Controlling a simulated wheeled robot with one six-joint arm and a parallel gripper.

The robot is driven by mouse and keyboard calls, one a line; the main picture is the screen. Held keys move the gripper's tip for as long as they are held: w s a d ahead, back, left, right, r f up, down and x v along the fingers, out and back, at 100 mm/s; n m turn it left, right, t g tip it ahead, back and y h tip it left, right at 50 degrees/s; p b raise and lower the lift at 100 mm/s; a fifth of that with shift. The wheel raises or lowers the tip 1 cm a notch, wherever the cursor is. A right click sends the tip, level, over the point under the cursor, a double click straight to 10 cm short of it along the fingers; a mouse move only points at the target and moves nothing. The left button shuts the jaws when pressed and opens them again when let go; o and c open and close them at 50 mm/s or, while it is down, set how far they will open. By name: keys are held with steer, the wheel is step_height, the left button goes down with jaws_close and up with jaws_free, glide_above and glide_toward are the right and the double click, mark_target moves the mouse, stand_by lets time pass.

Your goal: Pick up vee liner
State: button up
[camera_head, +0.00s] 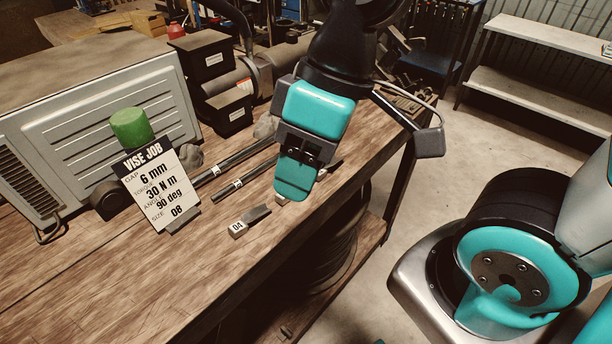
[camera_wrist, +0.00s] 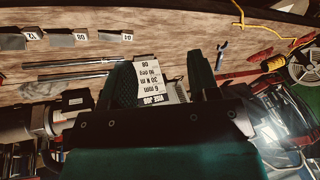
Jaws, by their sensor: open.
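Several grey blocks with numbered white tags lie in a row on the wooden bench. The wrist view shows the block tagged 12 (camera_wrist: 12,42), the one tagged 08 (camera_wrist: 60,40) and the one tagged 04 (camera_wrist: 107,38). I cannot tell by shape alone which is the vee liner. In the head view the 04 block (camera_head: 256,214) lies clear near the bench's front edge; my gripper largely hides what lies behind it. My gripper (camera_head: 295,188) is above the bench, open and empty. Its two dark green fingers are apart in the wrist view (camera_wrist: 165,72).
A VISE JOB card (camera_head: 163,190) reads 6 mm, 30 N m, 90 deg, size 08. A green cylinder (camera_head: 131,127) stands behind it. Two dark rods (camera_head: 243,178) lie beside the blocks. Black bins (camera_head: 218,92) stand farther back. The bench front left (camera_head: 120,285) is bare.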

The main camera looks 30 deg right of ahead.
steer(key=w+d+f+n+h+b, duration=0.2)
steer(key=w+d+f+n, duration=0.15)
steer(key=w+n, duration=0.45)
steer(key=w+d+f+n+h+b, duration=0.25)
steer(key=w+f+n, duration=0.2)
steer(key=w, duration=0.55)
steer(key=shift+n+y, duration=0.25)
steer(key=shift+n, duration=0.4)
steer(key=f, duration=0.4)
steer(key=f+p, duration=0.1)
steer(key=f, duration=0.3)
steer(key=a+f, duration=0.1)
steer(key=f, duration=0.2)
steer(key=shift+w+f, duration=0.15)
steer(key=shift+f, duration=0.25)
steer(key=f, duration=0.1)
steer(key=f+p, duration=0.1)
steer(key=f, duration=0.3)
steer(key=shift+s+d+f+p, duration=0.15)
steer(key=shift+s+d+p, duration=0.1)
steer(key=shift+p, duration=0.1)
steer(key=c, duration=0.7)
